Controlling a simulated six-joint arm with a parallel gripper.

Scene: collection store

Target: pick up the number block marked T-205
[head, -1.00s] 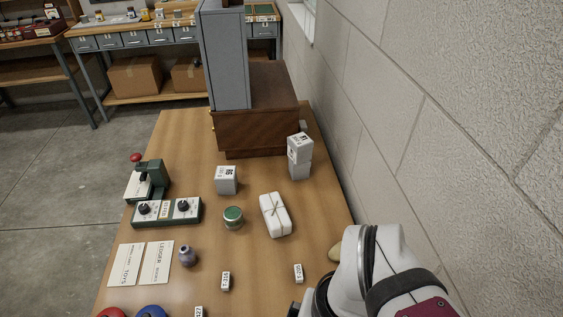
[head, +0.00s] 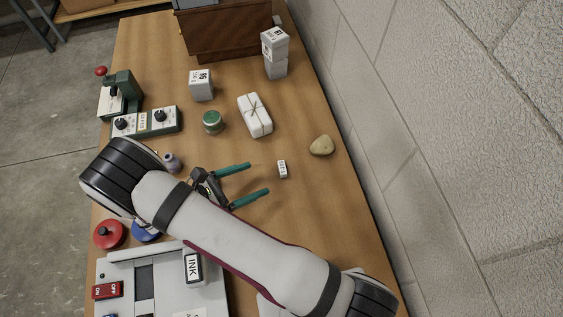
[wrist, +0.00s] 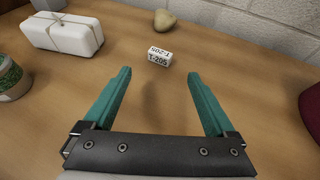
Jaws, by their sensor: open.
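The number block T-205 (wrist: 159,58) is a small white block with black lettering, lying on the wooden table.
A tied white parcel (head: 255,115) and a green-lidded jar (head: 212,121) stand behind the gripper. A tan stone (head: 321,145) lies right of the block, near the wall (head: 430,130). Stacked grey boxes (head: 275,52) stand farther back. An ink box (head: 193,267) lies in front of my arm.

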